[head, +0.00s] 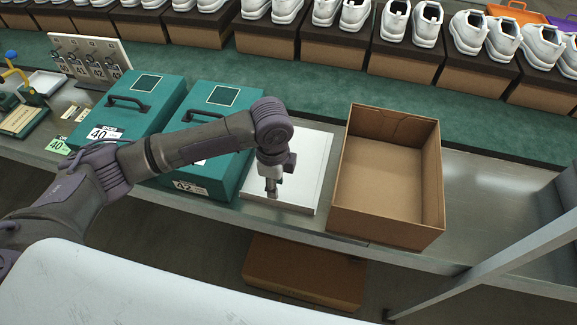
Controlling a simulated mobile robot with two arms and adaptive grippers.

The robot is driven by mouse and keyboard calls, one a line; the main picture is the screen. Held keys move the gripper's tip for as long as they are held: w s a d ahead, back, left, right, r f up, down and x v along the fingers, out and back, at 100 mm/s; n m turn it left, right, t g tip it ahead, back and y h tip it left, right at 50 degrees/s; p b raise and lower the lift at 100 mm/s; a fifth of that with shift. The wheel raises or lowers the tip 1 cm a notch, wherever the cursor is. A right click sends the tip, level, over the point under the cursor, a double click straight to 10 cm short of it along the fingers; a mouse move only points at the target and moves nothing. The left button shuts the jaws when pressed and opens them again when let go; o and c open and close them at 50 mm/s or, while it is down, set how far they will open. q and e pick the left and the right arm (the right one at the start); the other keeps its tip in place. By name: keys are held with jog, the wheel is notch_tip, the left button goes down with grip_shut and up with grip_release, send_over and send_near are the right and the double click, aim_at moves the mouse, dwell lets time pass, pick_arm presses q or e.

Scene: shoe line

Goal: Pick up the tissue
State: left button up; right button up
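The tissue (311,165) looks like a flat white rectangular sheet or thin stack. It lies on the metal bench between a green box and an open brown shoe box. My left gripper (271,188) points down over the left front part of the tissue and hides some of it. Its fingers show as one narrow dark shape, so I cannot tell whether they are apart, touch the tissue or hold any of it. My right gripper is not in view.
The empty open shoe box (392,180) stands close to the right of the tissue. Two green lidded boxes (222,97) with handles stand to the left, partly under my arm. Shoes on brown boxes (403,60) line the back. Bare bench (480,195) lies at right.

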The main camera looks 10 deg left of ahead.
pick_arm(q)
jog(key=shift+f+p, duration=0.4)
jog(key=shift+f, duration=3.6)
grip_shut()
